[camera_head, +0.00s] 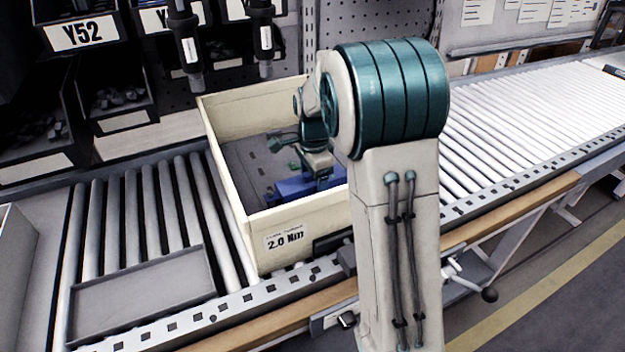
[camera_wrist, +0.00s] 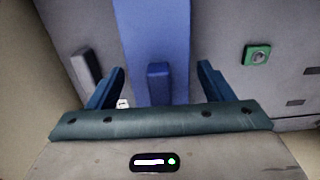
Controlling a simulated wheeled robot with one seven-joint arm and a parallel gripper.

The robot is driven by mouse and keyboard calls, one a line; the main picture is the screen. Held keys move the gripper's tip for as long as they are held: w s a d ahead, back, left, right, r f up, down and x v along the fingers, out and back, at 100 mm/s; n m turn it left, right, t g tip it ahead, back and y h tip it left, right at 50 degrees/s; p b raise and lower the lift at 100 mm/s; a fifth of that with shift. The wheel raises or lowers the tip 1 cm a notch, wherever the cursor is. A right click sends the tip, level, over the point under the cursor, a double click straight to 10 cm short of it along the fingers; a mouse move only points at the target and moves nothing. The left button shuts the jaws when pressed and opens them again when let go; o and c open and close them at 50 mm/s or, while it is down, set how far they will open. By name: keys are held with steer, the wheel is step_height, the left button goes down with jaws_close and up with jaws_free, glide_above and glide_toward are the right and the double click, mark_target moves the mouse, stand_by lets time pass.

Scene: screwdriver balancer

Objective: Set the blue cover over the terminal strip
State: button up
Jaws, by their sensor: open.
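The blue cover (camera_head: 291,188) is inside the cream crate, low near its front wall and partly hidden by my arm. In the wrist view the blue cover (camera_wrist: 152,30) is a long blue piece with a raised darker tab (camera_wrist: 158,84). My gripper (camera_wrist: 162,78) is open, with one finger on each side of the tab and a gap to both. A small white piece (camera_wrist: 122,103) shows beside the cover near the left finger; I cannot tell if it belongs to the terminal strip. The terminal strip is otherwise not clearly visible.
The cream crate (camera_head: 222,190), labelled 2.0 Nm, stands on a roller conveyor (camera_head: 535,115). A green block with a round metal centre (camera_wrist: 257,55) and a grey block (camera_wrist: 85,68) flank the cover. Two screwdrivers (camera_head: 186,45) (camera_head: 262,38) hang behind the crate. A grey tray (camera_head: 145,290) lies at left.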

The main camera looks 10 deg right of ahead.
step_height(320, 180, up, 14)
steer(key=p, duration=0.2)
